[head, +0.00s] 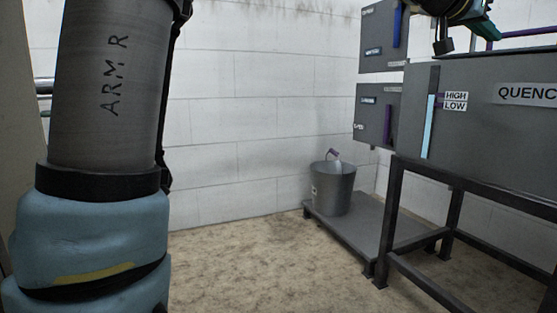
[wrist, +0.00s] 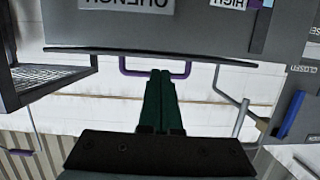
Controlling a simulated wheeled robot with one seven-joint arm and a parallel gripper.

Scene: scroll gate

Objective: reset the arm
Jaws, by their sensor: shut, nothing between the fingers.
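My gripper shows at the top right of the head view, where its green fingers (head: 484,29) are above the grey quench tank (head: 480,135). In the wrist view the two green fingers (wrist: 160,78) lie side by side, shut with nothing between them. Their tips are near a purple bar handle (wrist: 186,71) at the tank's edge; I cannot tell whether they touch it. The tank also shows in the wrist view (wrist: 190,30), with its lettering upside down. My large arm link, marked ARM R, fills the left of the head view.
A metal bucket (head: 333,190) stands on a low grey platform (head: 360,232) beside the tank's dark stand (head: 388,225). Grey wall boxes (head: 369,112) with blue and purple handles hang behind. The floor (head: 260,265) between my arm and the platform is clear.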

